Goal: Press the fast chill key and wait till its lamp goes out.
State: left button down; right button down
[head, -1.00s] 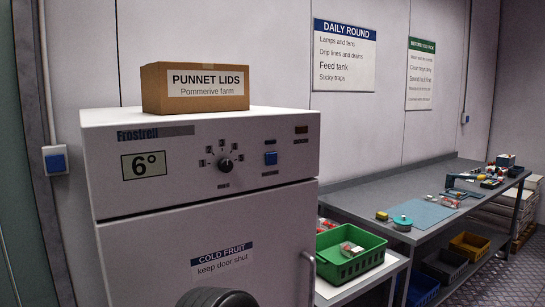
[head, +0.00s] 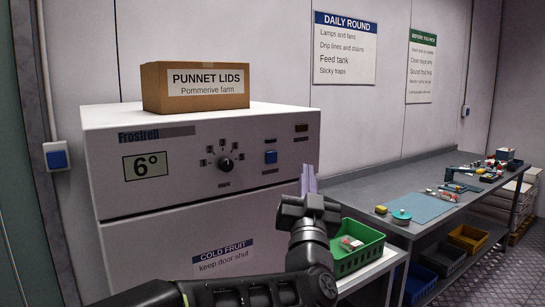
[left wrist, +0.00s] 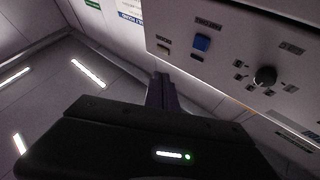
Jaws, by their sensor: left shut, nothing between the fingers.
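The white Frostrell fridge (head: 220,205) stands at the left with a control panel. A blue square key (head: 271,157) sits right of the dial; its small label is too small to read. It also shows in the left wrist view (left wrist: 201,43). My right gripper is not in view.
A black dial (head: 225,164) and a 6° display (head: 145,165) are on the same panel. A cardboard box (head: 195,87) stands on the fridge. A green crate (head: 356,250) is on a side table behind my left gripper. A long grey bench (head: 440,190) runs along the wall.

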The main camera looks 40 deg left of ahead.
aim_at(272, 157)
pick_arm(q)
jog(key=shift+s+a+r, duration=0.1)
jog(key=shift+s+r, duration=0.05)
jog(key=shift+r, duration=0.05)
jog(key=shift+a, duration=0.1)
jog(key=shift+w+a, duration=0.45)
jog(key=shift+a, duration=0.9)
jog(key=shift+w+a, duration=0.4)
jog(key=shift+a, duration=1)
jog(key=shift+w+a, duration=0.45)
jog(key=shift+a, duration=0.9)
jog(key=shift+a+f, duration=0.1)
jog(key=shift+a, duration=0.05)
jog(key=shift+w+a+b, duration=0.1)
jog(key=shift+a+b, duration=0.15)
jog(key=shift+b, duration=0.15)
